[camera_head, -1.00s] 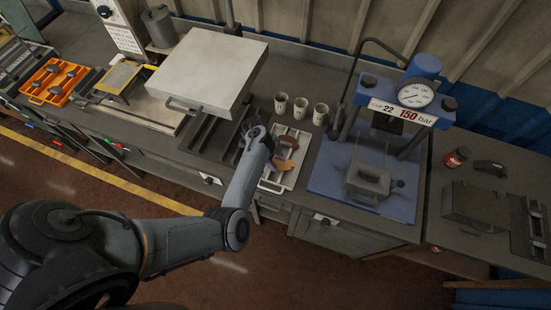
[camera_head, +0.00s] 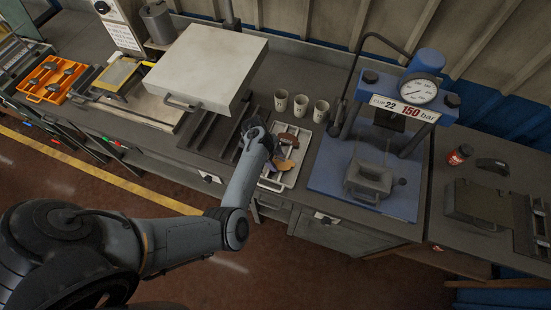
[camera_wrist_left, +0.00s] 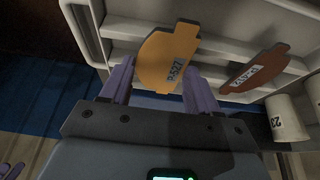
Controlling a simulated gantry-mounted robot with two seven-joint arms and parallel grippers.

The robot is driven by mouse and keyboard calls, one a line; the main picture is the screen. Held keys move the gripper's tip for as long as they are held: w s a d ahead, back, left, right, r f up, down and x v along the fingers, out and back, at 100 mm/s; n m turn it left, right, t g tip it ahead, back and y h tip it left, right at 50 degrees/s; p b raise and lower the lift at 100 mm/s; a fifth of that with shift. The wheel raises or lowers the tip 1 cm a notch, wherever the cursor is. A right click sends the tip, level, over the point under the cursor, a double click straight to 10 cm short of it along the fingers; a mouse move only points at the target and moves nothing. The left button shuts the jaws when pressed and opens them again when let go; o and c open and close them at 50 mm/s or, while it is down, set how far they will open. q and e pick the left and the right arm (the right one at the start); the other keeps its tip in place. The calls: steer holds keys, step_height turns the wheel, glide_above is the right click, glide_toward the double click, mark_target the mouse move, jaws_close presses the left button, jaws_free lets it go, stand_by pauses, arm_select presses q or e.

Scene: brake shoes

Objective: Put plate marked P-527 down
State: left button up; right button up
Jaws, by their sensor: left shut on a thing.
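My right gripper is not in view.
Several white cups stand behind the tray, one (camera_head: 301,105) in the middle. A blue press (camera_head: 365,185) with a gauge stands to the right. A large pale block (camera_head: 207,70) is to the left. An orange tray (camera_head: 52,80) lies far left.

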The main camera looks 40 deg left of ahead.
arm_select(q)
steer(key=shift+f, duration=0.25)
steer(key=o, duration=1.5)
steer(key=shift+r, duration=0.2)
steer(key=shift+r+p, duration=0.8)
steer(key=shift+p, duration=0.15)
steer(key=shift+r+p, duration=1)
steer(key=shift+p, duration=0.05)
